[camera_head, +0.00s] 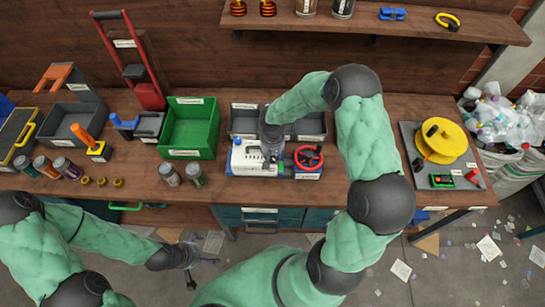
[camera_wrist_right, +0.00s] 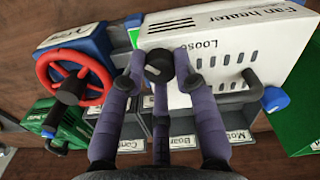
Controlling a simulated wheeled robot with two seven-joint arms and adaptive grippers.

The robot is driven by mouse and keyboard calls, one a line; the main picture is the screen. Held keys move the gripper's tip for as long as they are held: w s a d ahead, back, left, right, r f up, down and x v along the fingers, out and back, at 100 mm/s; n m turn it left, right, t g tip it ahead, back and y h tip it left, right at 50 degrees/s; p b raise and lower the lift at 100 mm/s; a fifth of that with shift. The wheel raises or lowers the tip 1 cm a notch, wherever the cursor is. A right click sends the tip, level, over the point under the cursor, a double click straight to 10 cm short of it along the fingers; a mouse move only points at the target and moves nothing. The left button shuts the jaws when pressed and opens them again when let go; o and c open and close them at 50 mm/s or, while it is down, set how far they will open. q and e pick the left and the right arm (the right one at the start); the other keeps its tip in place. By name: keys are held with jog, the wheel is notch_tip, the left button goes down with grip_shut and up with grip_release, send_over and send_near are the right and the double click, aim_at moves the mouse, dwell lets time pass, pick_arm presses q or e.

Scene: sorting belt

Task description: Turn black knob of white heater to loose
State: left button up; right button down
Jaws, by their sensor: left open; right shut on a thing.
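The white heater (camera_head: 243,160) stands on the workbench in the middle of the head view. In the right wrist view the heater (camera_wrist_right: 235,42) carries the words "Fan heater" and "Loose". Its black knob (camera_wrist_right: 158,62) has a light pointer mark. My right gripper (camera_head: 272,152) is over the heater's right part and hides the knob in the head view. In the wrist view the right gripper (camera_wrist_right: 158,70) is shut on the knob, with fingertips on both sides of it. My left gripper (camera_head: 190,262) is open and empty, low in front of the bench.
A red valve wheel (camera_head: 309,157) is close to the heater's right side. Grey bins (camera_head: 243,120) stand behind it. A green crate (camera_head: 190,125) and two jars (camera_head: 169,174) are to the left. A yellow reel (camera_head: 440,140) is at the right.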

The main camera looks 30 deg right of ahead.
jog(key=n, duration=0.5)
jog(key=shift+n, duration=0.3)
jog(key=n+p, duration=0.1)
jog(key=n, duration=0.4)
jog(key=n+p, duration=0.2)
jog(key=n, duration=0.3)
jog(key=shift+r+n, duration=0.1)
jog(key=shift+n, duration=0.3)
jog(key=n+p, duration=0.2)
jog(key=n, duration=0.2)
jog(key=shift+n, duration=0.4)
jog(key=c, duration=0.9)
grip_release()
jog(key=shift+c, duration=0.2)
